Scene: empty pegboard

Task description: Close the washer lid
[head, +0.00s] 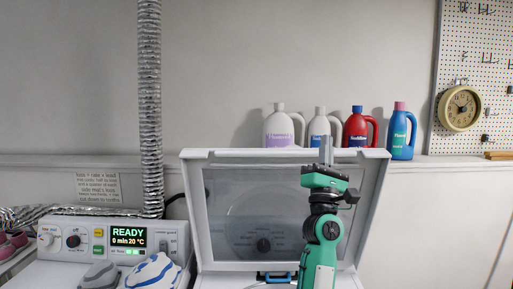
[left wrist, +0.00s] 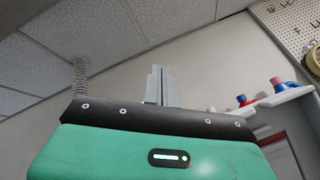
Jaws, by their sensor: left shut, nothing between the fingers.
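The washer lid (head: 197,215) stands raised in the head view, a white frame around a grey see-through panel. The washer's opening is below the picture or hidden. My left gripper (head: 326,150) points up in front of the lid, right of its middle, with its shut, empty fingers overlapping the lid's top edge in the picture. I cannot tell whether it touches the lid.
A shelf behind the lid holds several bottles, including a red one (head: 356,127) and a blue one (head: 401,135). A control panel (head: 110,238) reading READY is at left, with shoes before it. A silver duct (head: 150,110) rises behind.

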